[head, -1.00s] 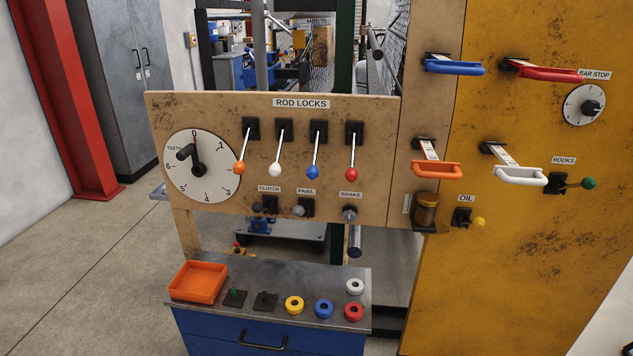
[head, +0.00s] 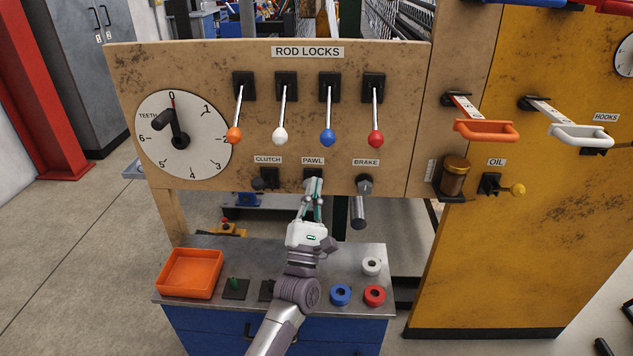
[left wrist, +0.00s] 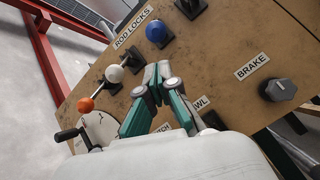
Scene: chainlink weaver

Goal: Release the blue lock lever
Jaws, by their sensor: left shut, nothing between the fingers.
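The blue lock lever (head: 328,137) is the third of the levers under the ROD LOCKS label. Its blue ball hangs below a black mount, level with the neighbouring balls. It also shows at the top of the left wrist view (left wrist: 157,31). My left gripper (head: 313,184) is shut and empty, in front of the PAWL control and below the blue ball, apart from it in the picture. In the left wrist view its closed fingertips (left wrist: 158,68) point toward the panel, below the blue ball. My right gripper is not in view.
The white lever (head: 280,137) and red lever (head: 375,139) flank the blue one; the orange lever (head: 234,135) is farther left. The BRAKE handle (head: 359,207) sticks out right of my gripper. Below is a bench (head: 215,309) with an orange tray (head: 190,273) and several rings.

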